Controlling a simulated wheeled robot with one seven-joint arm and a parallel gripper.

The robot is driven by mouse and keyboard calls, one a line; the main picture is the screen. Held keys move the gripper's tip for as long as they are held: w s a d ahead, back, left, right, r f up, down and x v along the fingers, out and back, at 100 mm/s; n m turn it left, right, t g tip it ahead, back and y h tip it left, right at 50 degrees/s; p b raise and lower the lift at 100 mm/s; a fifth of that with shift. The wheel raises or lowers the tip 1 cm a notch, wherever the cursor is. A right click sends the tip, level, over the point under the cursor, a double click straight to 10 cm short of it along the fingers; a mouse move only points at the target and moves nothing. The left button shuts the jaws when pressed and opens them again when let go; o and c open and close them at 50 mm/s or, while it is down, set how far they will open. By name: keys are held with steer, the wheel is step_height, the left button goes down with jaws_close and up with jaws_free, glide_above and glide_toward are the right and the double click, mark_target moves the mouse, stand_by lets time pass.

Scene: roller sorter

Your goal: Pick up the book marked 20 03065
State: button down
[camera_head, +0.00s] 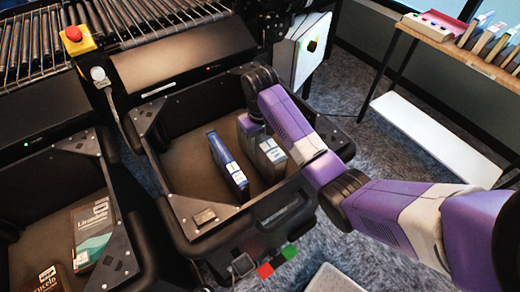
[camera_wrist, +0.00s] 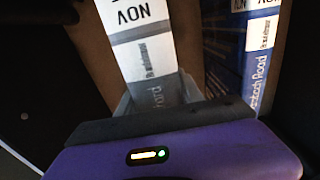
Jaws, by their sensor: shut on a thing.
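My gripper (camera_wrist: 155,108) is shut on a grey book (camera_wrist: 150,60) with white labels on its spine, one reading "NOV" upside down. In the head view, the grey book (camera_head: 269,153) stands upright in the middle bin (camera_head: 158,172), partly hidden by my arm. My fingertips are mostly hidden there. A blue book (camera_head: 228,160) with a white spine label stands upright to its left, apart from it. The blue book also shows at the right of the wrist view (camera_wrist: 262,50). I cannot read the number 20 03065 on any book.
A left bin (camera_head: 119,200) holds a green book (camera_head: 92,236) and a brown one (camera_head: 50,280) lying flat. Rollers (camera_head: 30,48) and a red button (camera_head: 73,33) are behind. A wooden shelf (camera_head: 455,55) with books is at the far right.

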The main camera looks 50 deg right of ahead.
step_height(320, 180, up, 14)
steer(key=p, duration=0.8)
steer(key=shift+d+f, duration=0.1)
steer(key=shift+w+r, duration=0.1)
steer(key=shift+r, duration=1.05)
